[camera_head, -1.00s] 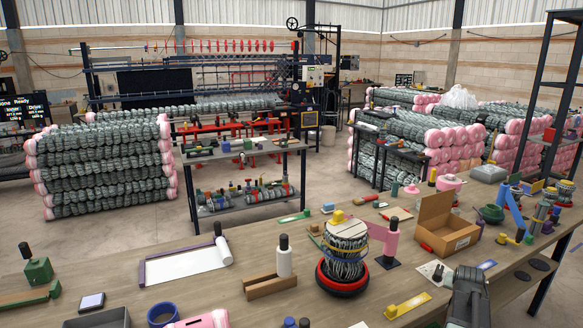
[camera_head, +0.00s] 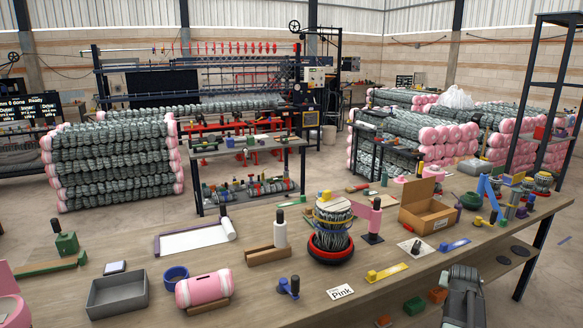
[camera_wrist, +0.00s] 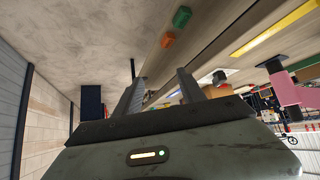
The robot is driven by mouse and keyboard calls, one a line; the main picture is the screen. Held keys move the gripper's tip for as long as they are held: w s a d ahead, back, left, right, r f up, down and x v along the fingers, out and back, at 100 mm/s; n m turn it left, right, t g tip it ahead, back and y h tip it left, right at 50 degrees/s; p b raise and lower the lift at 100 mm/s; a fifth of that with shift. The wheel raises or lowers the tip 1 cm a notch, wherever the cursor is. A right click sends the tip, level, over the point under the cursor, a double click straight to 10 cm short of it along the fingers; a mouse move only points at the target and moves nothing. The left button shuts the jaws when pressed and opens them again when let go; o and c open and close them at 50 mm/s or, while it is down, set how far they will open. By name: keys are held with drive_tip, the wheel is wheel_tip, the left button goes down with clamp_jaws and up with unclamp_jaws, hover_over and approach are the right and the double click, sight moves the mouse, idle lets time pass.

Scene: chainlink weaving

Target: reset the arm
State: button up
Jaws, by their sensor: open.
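My gripper (camera_wrist: 158,88) shows in the wrist view with its two dark fingers apart and nothing between them. The wrist view is rolled, with the bench edge slanting across it and bare floor on the left. In the head view my grey arm (camera_head: 463,294) stands at the lower right, in front of the bench's near edge. Its fingers cannot be made out there.
The long bench (camera_head: 380,250) carries a wire bundle on a red ring (camera_head: 331,252), a cardboard box (camera_head: 428,214), a pink cylinder (camera_head: 204,289) and a grey tray (camera_head: 118,294). Green (camera_head: 414,306) and orange (camera_head: 437,295) blocks lie below the bench top near my arm.

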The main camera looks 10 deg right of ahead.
drive_tip(key=w+a+n+t+y, duration=0.1)
drive_tip(key=w+a, duration=0.4)
drive_tip(key=a, duration=0.3)
drive_tip(key=w+a+n+y, duration=0.15)
drive_tip(key=w+a, duration=0.25)
drive_tip(key=a, duration=0.4)
drive_tip(key=s+a+f+n+g+y, duration=0.1)
drive_tip(key=a, duration=0.9)
drive_tip(key=s+a+f+n+g+y, duration=0.1)
drive_tip(key=a+f+n, duration=0.1)
drive_tip(key=a, duration=0.8)
drive_tip(key=s+a+f+n+g+y, duration=0.1)
drive_tip(key=s+a+f+n, duration=0.1)
drive_tip(key=a, duration=0.9)
drive_tip(key=shift+f, duration=0.15)
drive_tip(key=s+a+f+n+g, duration=0.1)
drive_tip(key=s+a+g, duration=0.2)
drive_tip(key=s, duration=0.7)
drive_tip(key=shift+s+a+f+g+y, duration=0.25)
drive_tip(key=shift+s+f+g+y, duration=0.15)
drive_tip(key=shift+g, duration=0.3)
